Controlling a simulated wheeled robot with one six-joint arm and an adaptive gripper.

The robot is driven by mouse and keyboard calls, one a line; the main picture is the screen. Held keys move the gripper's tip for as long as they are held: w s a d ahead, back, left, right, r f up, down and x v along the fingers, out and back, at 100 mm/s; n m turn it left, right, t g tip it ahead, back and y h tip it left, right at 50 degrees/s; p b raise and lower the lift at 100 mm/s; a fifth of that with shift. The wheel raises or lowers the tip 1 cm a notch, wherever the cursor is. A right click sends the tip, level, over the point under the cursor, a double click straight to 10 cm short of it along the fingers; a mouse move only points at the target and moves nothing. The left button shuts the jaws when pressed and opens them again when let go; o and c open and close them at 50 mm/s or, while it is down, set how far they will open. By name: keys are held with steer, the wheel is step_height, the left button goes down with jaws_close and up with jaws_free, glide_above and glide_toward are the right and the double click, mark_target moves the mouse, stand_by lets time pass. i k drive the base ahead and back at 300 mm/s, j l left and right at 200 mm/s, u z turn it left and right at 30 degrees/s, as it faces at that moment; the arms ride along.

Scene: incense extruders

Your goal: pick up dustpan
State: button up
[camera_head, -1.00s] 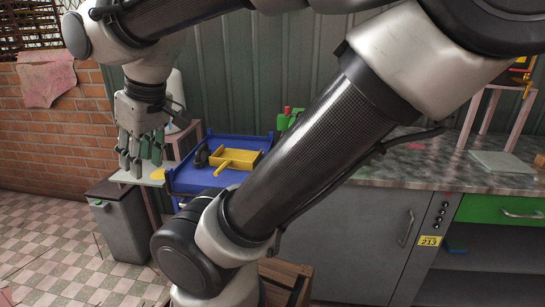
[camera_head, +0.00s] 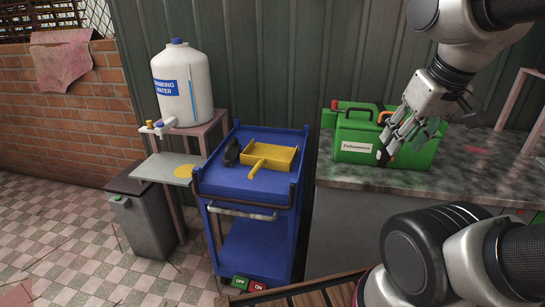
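The yellow dustpan (camera_head: 271,155) lies on the top of a blue cart (camera_head: 229,183), its handle pointing toward the front. A dark object, perhaps a brush (camera_head: 232,152), lies just left of it. My gripper (camera_head: 393,150) is to the right of the dustpan and well apart from it, in front of a green box on the counter. Its fingers point down and to the left and look spread, with nothing seen between them.
The green box (camera_head: 412,157) stands on the marble counter (camera_head: 375,180). A large water jug (camera_head: 182,85) stands on a stand left of the cart. A grey bin (camera_head: 145,225) is on the checkered floor. A wooden edge (camera_head: 320,290) shows at the bottom.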

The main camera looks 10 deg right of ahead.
mark_target(258, 155)
steer(key=i+j+z, duration=0.15)
steer(key=j, duration=0.2)
steer(key=i+j+z, duration=0.1)
steer(key=i+j, duration=0.15)
steer(key=j, duration=0.15)
steer(key=i+j+z, duration=0.15)
steer(key=j, duration=0.25)
steer(key=i+j+z, duration=0.1)
steer(key=j, duration=0.35)
steer(key=i+j+z, duration=0.15)
steer(key=j, duration=0.3)
steer(key=i+j+z, duration=0.1)
steer(key=j, duration=0.35)
steer(key=i+j+z, duration=0.15)
steer(key=j, duration=0.3)
